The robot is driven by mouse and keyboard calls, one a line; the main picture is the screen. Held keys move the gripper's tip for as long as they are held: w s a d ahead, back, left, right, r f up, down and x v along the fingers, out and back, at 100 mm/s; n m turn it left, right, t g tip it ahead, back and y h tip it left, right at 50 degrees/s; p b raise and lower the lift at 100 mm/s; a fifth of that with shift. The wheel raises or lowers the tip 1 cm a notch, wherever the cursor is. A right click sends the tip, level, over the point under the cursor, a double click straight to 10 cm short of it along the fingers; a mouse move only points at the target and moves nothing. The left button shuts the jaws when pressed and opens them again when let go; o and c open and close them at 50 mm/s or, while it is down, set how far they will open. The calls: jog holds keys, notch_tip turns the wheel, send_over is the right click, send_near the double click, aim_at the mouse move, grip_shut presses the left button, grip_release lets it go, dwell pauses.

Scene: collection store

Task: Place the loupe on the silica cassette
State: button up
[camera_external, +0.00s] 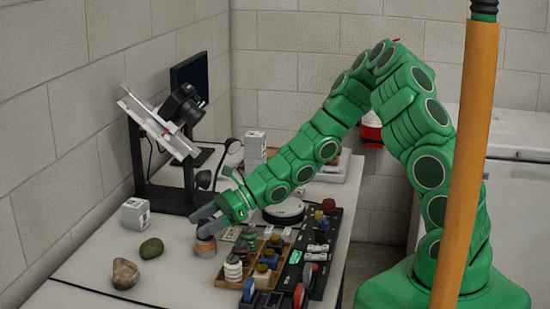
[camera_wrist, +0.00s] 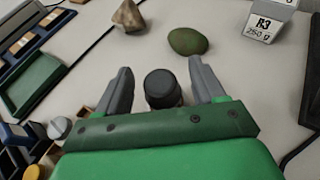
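A short dark cylinder (camera_wrist: 162,88), which may be the loupe, stands between the fingers of my gripper (camera_wrist: 161,75) in the wrist view. My gripper is open, with a gap on both sides of the cylinder. In the external view my gripper (camera_external: 203,222) is low over the table, pointing down-left, just above a short round brown and grey piece (camera_external: 205,247), which looks like the same object. I cannot pick out the silica cassette for certain; it may be among the small items in the dark tray (camera_external: 330,262) right of my gripper.
A green stone (camera_external: 151,248), a brown stone (camera_external: 125,274) and a white labelled block (camera_external: 135,213) lie left of my gripper. A wooden tray (camera_external: 228,284) with several small pieces stands close on the right. A camera stand (camera_external: 165,198) rises behind. Bare table lies at the front left.

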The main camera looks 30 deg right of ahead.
jog(key=shift+r, duration=0.1)
jog(key=shift+d+r, duration=0.1)
jog(key=shift+d, duration=0.05)
jog(key=v, duration=1.1)
jog(key=shift+d, duration=0.25)
jog(key=shift+r, duration=0.15)
